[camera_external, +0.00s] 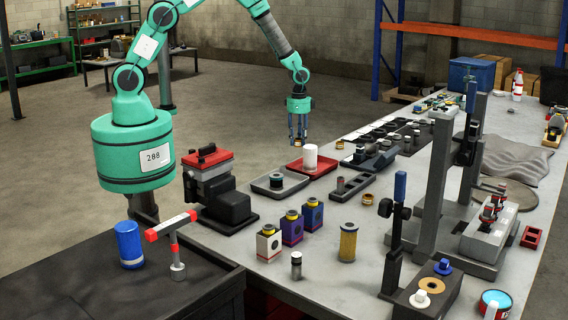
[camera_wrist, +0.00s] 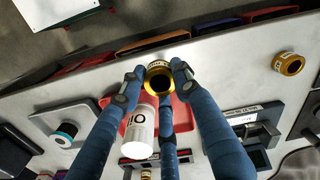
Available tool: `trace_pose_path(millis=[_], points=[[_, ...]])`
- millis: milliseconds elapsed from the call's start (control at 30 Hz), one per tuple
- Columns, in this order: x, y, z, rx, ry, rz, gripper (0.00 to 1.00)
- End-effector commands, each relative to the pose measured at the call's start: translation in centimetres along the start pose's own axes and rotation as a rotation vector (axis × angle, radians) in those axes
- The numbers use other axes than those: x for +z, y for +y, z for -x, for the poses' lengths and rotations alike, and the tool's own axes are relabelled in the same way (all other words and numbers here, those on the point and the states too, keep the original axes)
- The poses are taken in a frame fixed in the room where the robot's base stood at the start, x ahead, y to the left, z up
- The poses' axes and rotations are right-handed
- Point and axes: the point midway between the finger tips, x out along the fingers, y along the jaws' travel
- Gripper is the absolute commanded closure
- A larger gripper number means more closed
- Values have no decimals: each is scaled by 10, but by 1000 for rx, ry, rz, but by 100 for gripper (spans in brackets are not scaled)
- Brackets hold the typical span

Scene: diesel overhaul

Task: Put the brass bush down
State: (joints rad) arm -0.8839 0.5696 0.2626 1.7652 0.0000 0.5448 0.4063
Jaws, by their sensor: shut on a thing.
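My gripper (camera_external: 298,134) hangs pointing down over the left edge of the long grey bench, above and just behind the red tray. In the wrist view its blue fingers (camera_wrist: 158,75) are closed around a brass bush (camera_wrist: 158,88), a short gold ring with a dark bore, held clear of the bench. In the outside view the held bush is too small to make out clearly. A similar brass ring (camera_wrist: 289,63) lies on the bench to the right in the wrist view; a brass ring (camera_external: 339,144) also shows right of the gripper in the outside view.
A white cylinder (camera_external: 310,157) stands in the red tray (camera_external: 324,168), close below the fingers. A grey tray (camera_external: 268,188) with a dark round part is to its left. Another brass ring (camera_external: 367,198) lies nearer. Bare bench lies around the yellow filter (camera_external: 348,242).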

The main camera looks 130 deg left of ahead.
Motion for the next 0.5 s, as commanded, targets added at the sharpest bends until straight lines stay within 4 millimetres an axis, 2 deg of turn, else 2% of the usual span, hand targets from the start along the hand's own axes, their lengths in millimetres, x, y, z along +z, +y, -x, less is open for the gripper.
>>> trace_pose_path(millis=[500], points=[[-1,0,113,-2,4,0,100]])
